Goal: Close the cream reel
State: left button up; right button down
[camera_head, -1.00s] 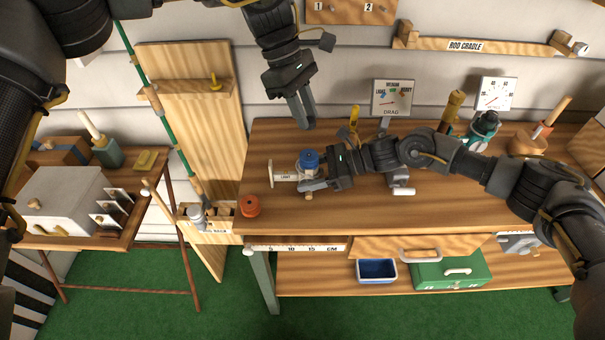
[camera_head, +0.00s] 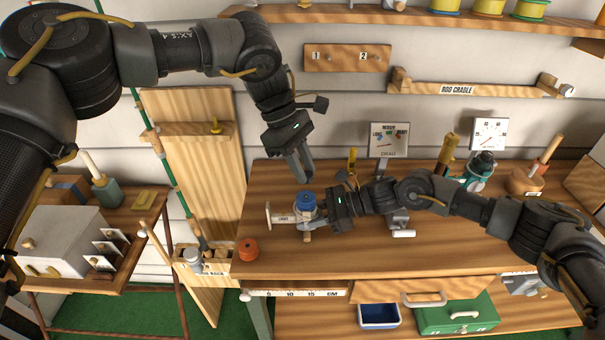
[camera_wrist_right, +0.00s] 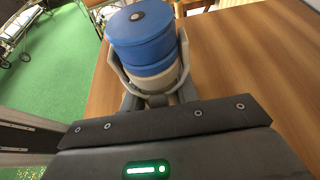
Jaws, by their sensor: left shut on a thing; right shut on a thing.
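The cream reel (camera_head: 284,218) lies on the bench top, with a label that seems to read LIGHT and an upright bar at its left end. A round blue part (camera_head: 306,201) sits on top of it. My right gripper (camera_head: 313,219) comes in from the right and is shut on the reel. In the right wrist view its fingers wrap the cream body (camera_wrist_right: 153,83) beneath the stacked blue part (camera_wrist_right: 140,35). My left gripper (camera_head: 305,179) points down just above the blue part, fingers together. What it holds is too small or hidden to make out.
An orange round piece (camera_head: 248,249) stands at the bench's front left. A drawer (camera_head: 434,291) is below the front edge. The bench front middle is clear.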

pick_arm(q)
jog(key=shift+w+a+f, duration=0.1)
jog(key=shift+a+f, duration=0.05)
jog(key=shift+f, duration=0.75)
jog(key=shift+f, duration=0.85)
jog(key=shift+f, duration=0.6)
